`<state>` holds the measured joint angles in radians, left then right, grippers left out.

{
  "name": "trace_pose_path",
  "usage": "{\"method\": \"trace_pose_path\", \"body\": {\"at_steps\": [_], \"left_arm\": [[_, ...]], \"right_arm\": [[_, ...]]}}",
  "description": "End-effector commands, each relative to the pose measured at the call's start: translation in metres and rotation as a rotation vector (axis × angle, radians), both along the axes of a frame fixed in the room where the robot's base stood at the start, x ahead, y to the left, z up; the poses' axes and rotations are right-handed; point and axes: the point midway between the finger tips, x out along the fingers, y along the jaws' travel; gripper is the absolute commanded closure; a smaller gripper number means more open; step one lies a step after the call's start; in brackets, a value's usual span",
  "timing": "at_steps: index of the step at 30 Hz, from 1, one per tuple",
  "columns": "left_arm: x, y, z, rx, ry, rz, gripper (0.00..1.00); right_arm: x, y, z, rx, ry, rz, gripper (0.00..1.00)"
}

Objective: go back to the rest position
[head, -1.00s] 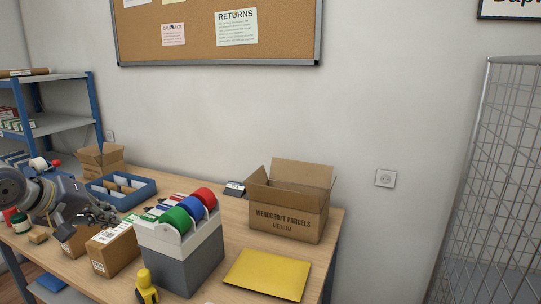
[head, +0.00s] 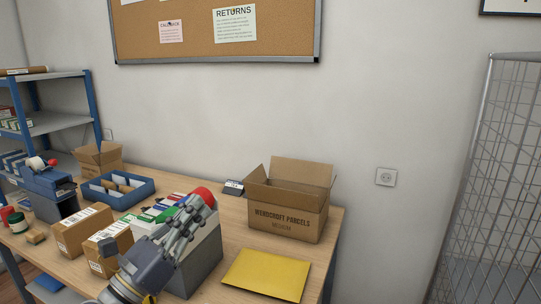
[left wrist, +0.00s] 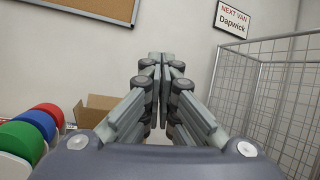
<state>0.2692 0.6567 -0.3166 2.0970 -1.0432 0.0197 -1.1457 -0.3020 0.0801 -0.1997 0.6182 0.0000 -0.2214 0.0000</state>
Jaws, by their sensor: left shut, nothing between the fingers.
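My left gripper (head: 202,207) is in front of the tape rack in the head view and hides much of it. Its fingers are shut with nothing between them. In the left wrist view the fingers (left wrist: 161,62) meet and point towards the bare wall. The tape rack (head: 205,262) is a grey box; a red roll (head: 203,195) shows past the fingers. In the left wrist view its green, blue (left wrist: 37,121) and red rolls stand at the left. My right gripper is not in view.
An open carton (head: 288,222) and a yellow envelope (head: 266,274) lie right of the rack. A blue tray (head: 118,201), small cartons (head: 84,232) and a tape dispenser (head: 48,187) are at the left. A wire cage (head: 492,190) stands at the far right.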

Motion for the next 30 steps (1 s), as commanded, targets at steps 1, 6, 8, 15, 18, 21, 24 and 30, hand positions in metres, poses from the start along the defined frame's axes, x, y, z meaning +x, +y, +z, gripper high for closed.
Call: {"method": "trace_pose_path", "body": {"at_steps": [1,6,8,15,18,21,24,30], "left_arm": [[0.0,0.013,-0.011,-0.181,0.105,0.013,1.0],[0.0,0.066,-0.071,-0.789,0.451,0.091,1.0],[-0.005,0.083,-0.104,-1.0,0.569,0.139,1.0],[-0.076,0.115,-0.261,-1.797,0.987,0.439,1.0],[-0.124,0.111,-0.315,-2.061,1.106,0.608,1.0],[-0.17,0.101,-0.352,-2.265,1.186,0.776,1.0],[-0.213,0.088,-0.378,-2.42,1.241,0.938,1.0],[-0.293,0.062,-0.405,2.539,-1.245,-1.217,1.0]], "right_arm": [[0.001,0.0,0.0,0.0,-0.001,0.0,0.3],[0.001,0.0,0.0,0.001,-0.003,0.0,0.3],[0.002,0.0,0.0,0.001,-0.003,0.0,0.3],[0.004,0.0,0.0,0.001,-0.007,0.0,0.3],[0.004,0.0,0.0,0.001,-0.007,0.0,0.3],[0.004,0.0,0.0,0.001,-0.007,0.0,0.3],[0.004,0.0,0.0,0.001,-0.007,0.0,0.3],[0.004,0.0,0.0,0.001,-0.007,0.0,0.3]]}}
